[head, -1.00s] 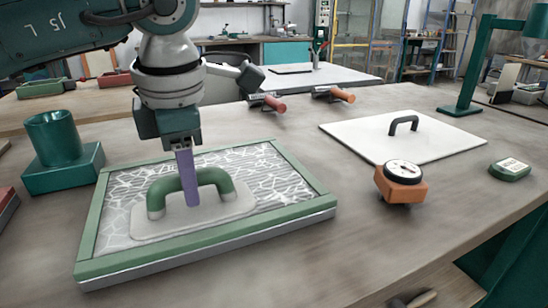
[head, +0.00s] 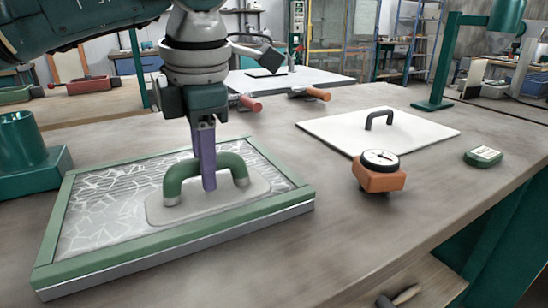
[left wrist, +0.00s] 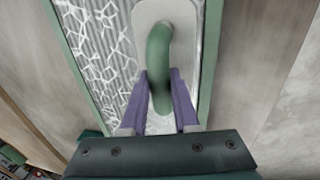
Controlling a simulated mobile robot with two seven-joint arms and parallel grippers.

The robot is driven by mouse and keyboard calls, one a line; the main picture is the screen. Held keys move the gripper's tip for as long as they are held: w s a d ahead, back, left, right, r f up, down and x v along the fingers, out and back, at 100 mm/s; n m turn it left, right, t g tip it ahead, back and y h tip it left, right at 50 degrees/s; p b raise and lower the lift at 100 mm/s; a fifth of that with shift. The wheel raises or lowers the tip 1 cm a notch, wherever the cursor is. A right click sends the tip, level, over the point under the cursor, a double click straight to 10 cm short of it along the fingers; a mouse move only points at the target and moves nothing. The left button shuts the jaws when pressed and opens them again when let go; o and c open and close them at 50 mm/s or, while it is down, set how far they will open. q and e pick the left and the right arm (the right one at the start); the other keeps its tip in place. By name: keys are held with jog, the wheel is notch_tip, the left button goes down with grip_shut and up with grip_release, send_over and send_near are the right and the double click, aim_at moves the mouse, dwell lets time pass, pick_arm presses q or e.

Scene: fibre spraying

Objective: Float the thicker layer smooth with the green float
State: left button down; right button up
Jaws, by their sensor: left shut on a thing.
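The green float (head: 212,172) has an arched green handle on a pale flat plate (head: 235,203). Its plate lies flat on the layer in a green-edged frame (head: 190,236), toward the frame's right part. My left gripper (head: 209,183) is shut on the handle from above with its purple fingers. In the left wrist view the fingers (left wrist: 160,85) sit either side of the handle (left wrist: 158,50). The layer (head: 95,215) shows white web-like lines on grey, with a finely ribbed band left of the float. My right gripper is not in view.
A white board (head: 345,128) with a dark handle lies at the back right. An orange dial gauge (head: 379,171) and a small green device (head: 483,157) stand on the table right of the frame. A green holder (head: 25,160) is at the left.

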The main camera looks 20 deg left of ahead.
pick_arm(q)
jog(key=shift+w+d+f+b, duration=0.15)
jog(key=shift+w+d+b, duration=0.55)
jog(key=shift+w, duration=0.2)
jog(key=shift+s+a+r+p, duration=0.2)
jog(key=shift+p, duration=0.25)
jog(key=shift+s+a+p, duration=0.75)
jog(key=shift+s+a, duration=0.2)
jog(key=shift+s, duration=0.25)
jog(key=shift+s+a+p, duration=0.6)
jog(key=shift+s+a, duration=0.65)
jog(key=shift+s, duration=0.2)
jog(key=shift+s+a+f, duration=0.1)
jog(key=shift+s+a, duration=1.25)
jog(key=shift+s, duration=0.25)
jog(key=shift+p, duration=0.3)
notch_tip(320, 180, up, 7)
jog(key=p, duration=0.5)
